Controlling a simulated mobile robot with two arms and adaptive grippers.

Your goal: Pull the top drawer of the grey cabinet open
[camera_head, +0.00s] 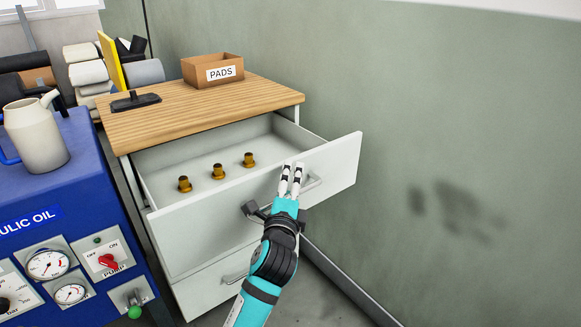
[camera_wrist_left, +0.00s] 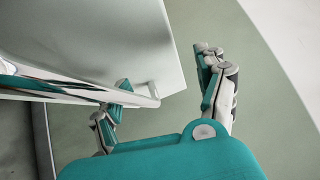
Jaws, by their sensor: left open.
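The grey cabinet (camera_head: 128,180) has a wooden top, and its top drawer (camera_head: 205,228) stands well open. Several brass nozzles (camera_head: 218,171) stand inside the drawer. The drawer's bar handle (camera_head: 314,182) shows partly behind my left gripper (camera_head: 291,178), which is at the drawer front. In the left wrist view the two fingers of the left gripper (camera_wrist_left: 165,98) are apart. The handle's end (camera_wrist_left: 148,97) lies close to the left finger there; I cannot tell whether they touch. My right gripper is not in view.
A lower drawer (camera_head: 215,285) is shut below. A PADS box (camera_head: 212,71) and a dark flat object (camera_head: 135,102) sit on the cabinet top. A blue hydraulic unit (camera_head: 75,215) with a jug (camera_head: 35,135) stands close at left. A green wall (camera_head: 460,130) is at right.

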